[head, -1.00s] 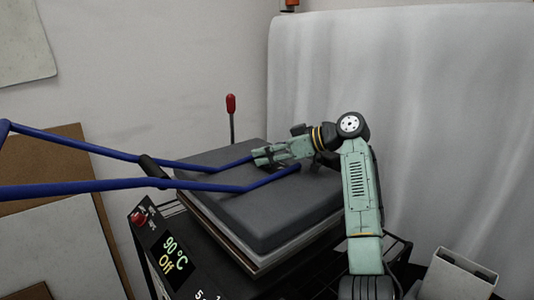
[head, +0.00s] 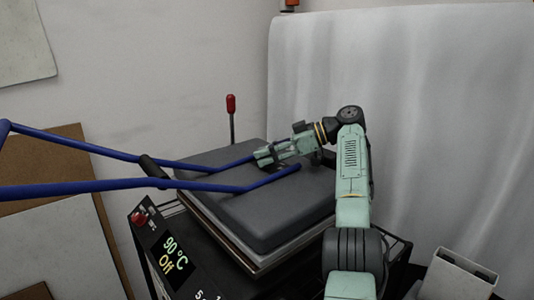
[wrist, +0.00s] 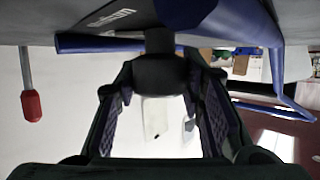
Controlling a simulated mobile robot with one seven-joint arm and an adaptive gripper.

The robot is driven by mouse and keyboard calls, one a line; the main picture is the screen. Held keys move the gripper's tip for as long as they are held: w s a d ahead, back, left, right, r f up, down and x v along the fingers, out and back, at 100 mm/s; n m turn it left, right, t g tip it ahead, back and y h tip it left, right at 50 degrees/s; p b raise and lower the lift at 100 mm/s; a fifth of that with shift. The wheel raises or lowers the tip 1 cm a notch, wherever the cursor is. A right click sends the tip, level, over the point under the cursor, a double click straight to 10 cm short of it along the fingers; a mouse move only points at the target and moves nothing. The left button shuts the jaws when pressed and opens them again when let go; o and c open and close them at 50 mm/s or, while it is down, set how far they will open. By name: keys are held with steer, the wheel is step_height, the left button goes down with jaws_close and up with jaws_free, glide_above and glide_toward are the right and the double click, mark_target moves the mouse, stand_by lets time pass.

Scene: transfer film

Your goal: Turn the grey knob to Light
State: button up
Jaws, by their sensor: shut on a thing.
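My gripper (head: 268,156) is over the top of the dark press, between the blue handle bars, in the head view. The wrist view shows the knob (wrist: 160,76), a dark grey cylinder, between the two fingers of my gripper (wrist: 162,92); the fingers are shut on its sides. The knob hangs from the press surface at the top of that tilted picture. A white printed word (wrist: 111,17), which looks like "Medium", is beside it. My gripper hides the knob in the head view. I cannot tell where the knob points.
The press (head: 275,205) has blue handle bars (head: 210,187) running left on both sides of my gripper. A red-tipped lever (head: 231,105) stands behind. A display (head: 173,253) reads 90 °C and Off, with a red button (head: 139,218) beside it. A white curtain (head: 420,110) hangs behind.

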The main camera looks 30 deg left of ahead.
stand_by(0.4)
steer(key=o, duration=1.1)
steer(key=shift+o, duration=0.2)
steer(key=shift+m+t, duration=0.4)
